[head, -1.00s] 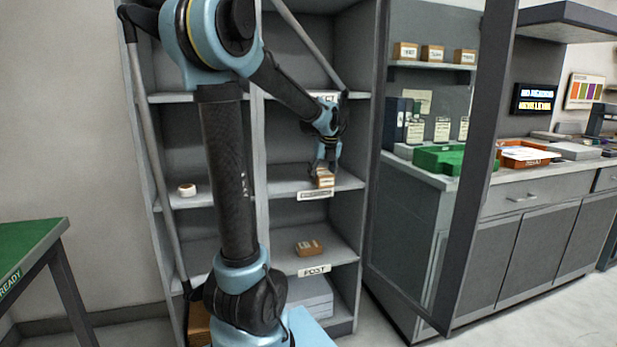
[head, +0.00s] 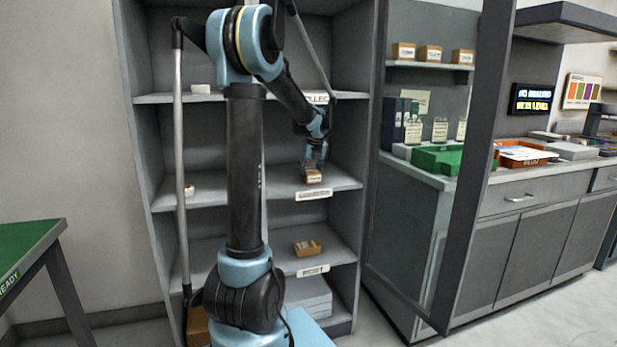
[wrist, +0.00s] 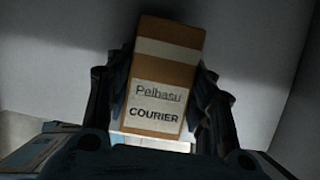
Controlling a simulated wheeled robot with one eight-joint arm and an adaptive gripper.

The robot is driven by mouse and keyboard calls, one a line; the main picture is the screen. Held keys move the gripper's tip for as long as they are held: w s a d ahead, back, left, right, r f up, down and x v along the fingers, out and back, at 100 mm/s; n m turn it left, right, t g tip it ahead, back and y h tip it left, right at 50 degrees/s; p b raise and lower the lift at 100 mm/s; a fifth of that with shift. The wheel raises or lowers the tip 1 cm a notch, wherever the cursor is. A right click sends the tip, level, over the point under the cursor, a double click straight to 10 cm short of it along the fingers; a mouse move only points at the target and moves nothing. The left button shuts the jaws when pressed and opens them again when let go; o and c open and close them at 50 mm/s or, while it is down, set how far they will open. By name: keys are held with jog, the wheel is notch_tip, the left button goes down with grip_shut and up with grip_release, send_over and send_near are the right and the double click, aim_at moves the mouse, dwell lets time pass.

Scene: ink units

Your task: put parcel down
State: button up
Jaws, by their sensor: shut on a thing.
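The parcel is a small brown box (wrist: 165,75) with a white band and a white label reading "COURIER". My gripper (wrist: 160,100) is shut on it, with a dark finger on each side in the wrist view. In the head view the parcel (head: 313,177) is at the middle shelf (head: 341,181) of the grey rack, just above the shelf's front label. My gripper (head: 313,165) is directly above it there. I cannot tell whether the parcel's underside touches the shelf.
A shelf below holds another brown parcel (head: 307,248) above a label reading "POST" (head: 313,270). The rack's side walls and the shelf above close in the space around my arm. A green-topped table (head: 28,248) is at left; a counter with a green tray (head: 437,160) is at right.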

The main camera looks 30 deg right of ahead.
jog(key=shift+f, duration=0.4)
jog(key=shift+f, duration=0.1)
jog(key=o, duration=1.6)
jog(key=v, duration=1.2)
